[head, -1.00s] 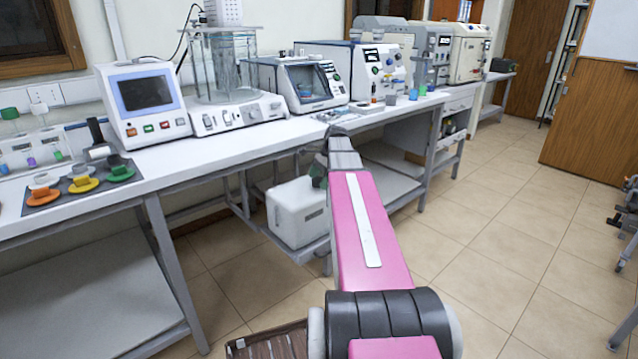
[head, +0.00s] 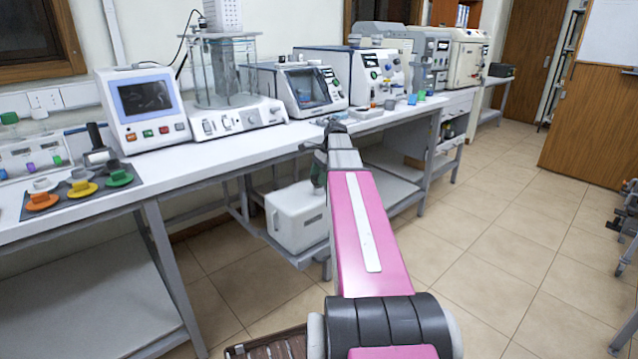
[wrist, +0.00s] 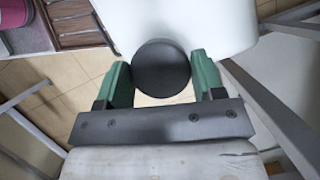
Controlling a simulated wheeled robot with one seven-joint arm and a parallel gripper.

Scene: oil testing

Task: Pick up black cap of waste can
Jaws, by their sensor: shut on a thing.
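The black cap (wrist: 161,68) is a round dark disc between the two green fingers of my gripper (wrist: 162,78) in the wrist view. The fingers touch it on both sides, and my gripper is shut on it. The white waste can (wrist: 215,22) lies beyond the cap in the wrist view. The can (head: 297,216) also stands on the lower shelf under the bench in the head view. Whether the cap is still seated on the can or lifted off is hard to tell. In the head view my arm hides the cap.
The white bench (head: 200,155) runs above the can, with grey legs close to my arm. Testing machines stand on the bench top. A brown slatted tray (wrist: 78,22) shows at upper left in the wrist view.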

